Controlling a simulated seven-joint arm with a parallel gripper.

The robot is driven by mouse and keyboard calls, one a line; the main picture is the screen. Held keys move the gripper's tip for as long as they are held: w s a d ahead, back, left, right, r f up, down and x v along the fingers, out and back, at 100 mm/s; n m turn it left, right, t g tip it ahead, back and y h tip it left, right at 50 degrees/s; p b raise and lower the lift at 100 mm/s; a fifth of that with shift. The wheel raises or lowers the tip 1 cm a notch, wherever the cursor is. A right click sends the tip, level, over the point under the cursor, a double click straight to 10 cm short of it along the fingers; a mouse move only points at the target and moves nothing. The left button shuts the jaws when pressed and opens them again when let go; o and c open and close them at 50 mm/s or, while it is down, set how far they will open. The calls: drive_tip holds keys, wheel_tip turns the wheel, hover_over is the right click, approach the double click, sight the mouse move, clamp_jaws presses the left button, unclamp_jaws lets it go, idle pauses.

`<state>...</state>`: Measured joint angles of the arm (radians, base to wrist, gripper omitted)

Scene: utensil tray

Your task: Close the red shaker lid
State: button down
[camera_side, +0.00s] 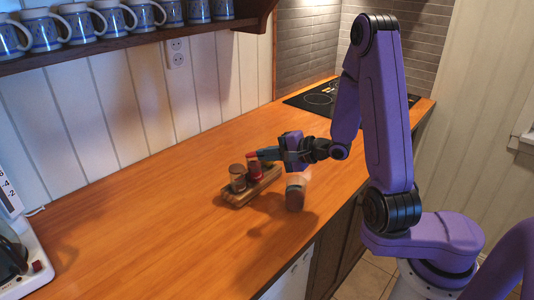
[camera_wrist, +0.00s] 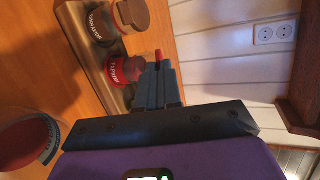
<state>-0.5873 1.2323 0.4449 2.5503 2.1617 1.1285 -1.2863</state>
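The red shaker (camera_side: 254,167) stands upright in a small wooden tray (camera_side: 235,202) on the counter. In the wrist view its labelled red part (camera_wrist: 124,70) shows left of my fingers, and a red piece, likely its lid (camera_wrist: 158,54), shows just beyond the fingertips. How far the lid is open I cannot tell. My gripper (camera_side: 264,154) is at the height of the shaker's top, beside it on the right. Its blue-grey fingers (camera_wrist: 160,75) look closed together with nothing clearly between them. Whether they touch the lid is hidden.
A brown-topped shaker (camera_side: 238,178) stands beside the red one in the tray. A separate jar (camera_side: 295,193) stands on the counter near the front edge. Mugs (camera_side: 92,22) line a shelf above. A coffee machine (camera_side: 22,258) is at lower left. The counter left of the tray is clear.

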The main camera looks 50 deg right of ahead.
drive_tip(key=c, duration=1.3)
unclamp_jaws()
drive_tip(key=shift+s, duration=0.1)
drive_tip(key=v, duration=1.7)
drive_tip(key=shift+r, duration=0.1)
